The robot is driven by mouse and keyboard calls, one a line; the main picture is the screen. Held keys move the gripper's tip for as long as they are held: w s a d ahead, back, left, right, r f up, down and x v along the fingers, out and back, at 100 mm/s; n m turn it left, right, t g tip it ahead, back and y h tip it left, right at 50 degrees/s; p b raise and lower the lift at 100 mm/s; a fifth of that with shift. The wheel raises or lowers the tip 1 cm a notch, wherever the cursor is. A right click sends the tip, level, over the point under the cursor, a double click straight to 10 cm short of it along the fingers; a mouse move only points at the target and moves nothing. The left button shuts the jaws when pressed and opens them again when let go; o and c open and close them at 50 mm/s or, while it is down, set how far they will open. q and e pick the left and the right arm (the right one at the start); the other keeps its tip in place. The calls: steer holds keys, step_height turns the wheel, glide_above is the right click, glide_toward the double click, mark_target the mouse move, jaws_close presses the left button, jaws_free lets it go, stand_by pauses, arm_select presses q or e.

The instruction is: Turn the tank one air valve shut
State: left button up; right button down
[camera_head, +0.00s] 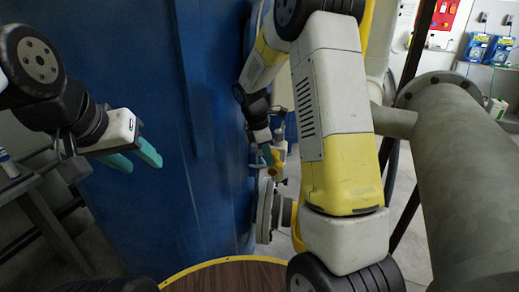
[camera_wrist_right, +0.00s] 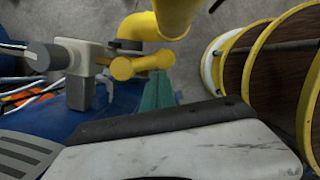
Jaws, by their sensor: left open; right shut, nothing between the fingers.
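The tank is a large blue cylinder (camera_head: 160,100) at the left and middle of the head view. A small valve with a yellow handle (camera_head: 277,171) is at its right side. In the right wrist view the yellow handle (camera_wrist_right: 142,64) sticks out from a grey valve body (camera_wrist_right: 78,62). My right gripper (camera_head: 269,156) is shut and empty, with its teal fingers (camera_wrist_right: 157,88) right beside the handle; I cannot tell whether they touch it. My left gripper (camera_head: 140,157) is open and empty in front of the tank, away from the valve.
A thick grey pipe (camera_head: 460,180) runs down the right side. A brown round platform with a yellow rim (camera_head: 215,262) is below. Blue devices (camera_head: 487,48) stand at the far right back. A dark bench (camera_head: 35,195) is at the left edge. Yellow piping (camera_wrist_right: 155,25) is close above the handle.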

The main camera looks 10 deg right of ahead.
steer(key=shift+s+d+n, duration=0.15)
steer(key=shift+d+n, duration=0.15)
steer(key=shift+n, duration=0.2)
steer(key=n, duration=0.1)
steer(key=d+n+t, duration=0.1)
steer(key=n, duration=0.1)
steer(key=shift+s+d, duration=0.3)
steer(key=shift+w+d+n+t+y, duration=0.15)
steer(key=shift+d+n+t+y, duration=0.1)
steer(key=shift+d+n, duration=0.9)
steer(key=shift+w+d+n+t+y, duration=0.2)
steer(key=shift+d+n, duration=0.65)
steer(key=shift+n, duration=0.6)
steer(key=shift+d, duration=0.1)
